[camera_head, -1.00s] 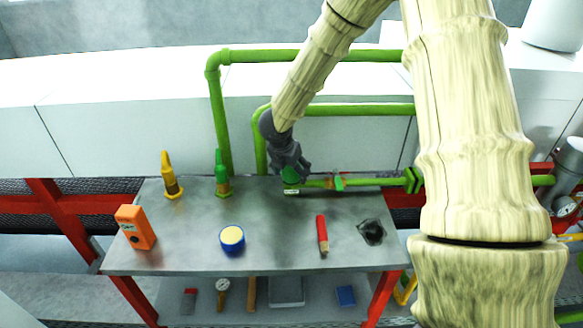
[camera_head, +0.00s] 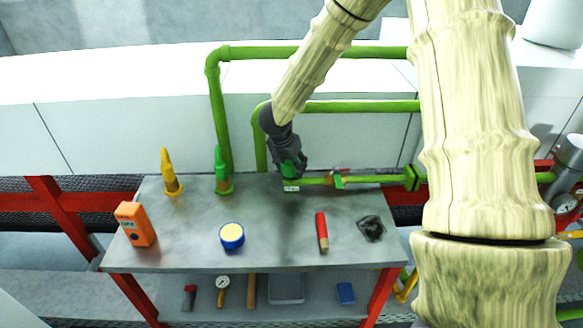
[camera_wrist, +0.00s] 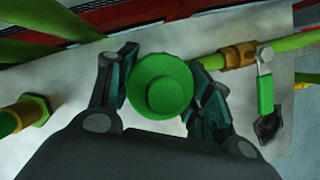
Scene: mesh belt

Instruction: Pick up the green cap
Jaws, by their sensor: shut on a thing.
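The green cap (camera_wrist: 161,86) is round with a raised middle. In the wrist view it sits between the two fingers of my gripper (camera_wrist: 163,90), which touch it on both sides. In the head view my gripper (camera_head: 290,170) is at the back edge of the table, with the green cap (camera_head: 290,169) showing at its fingers. My gripper is shut on the cap. The cap's underside is hidden, so I cannot tell whether it is clear of what lies below.
A green pipe with a valve (camera_head: 337,181) runs right beside my gripper.

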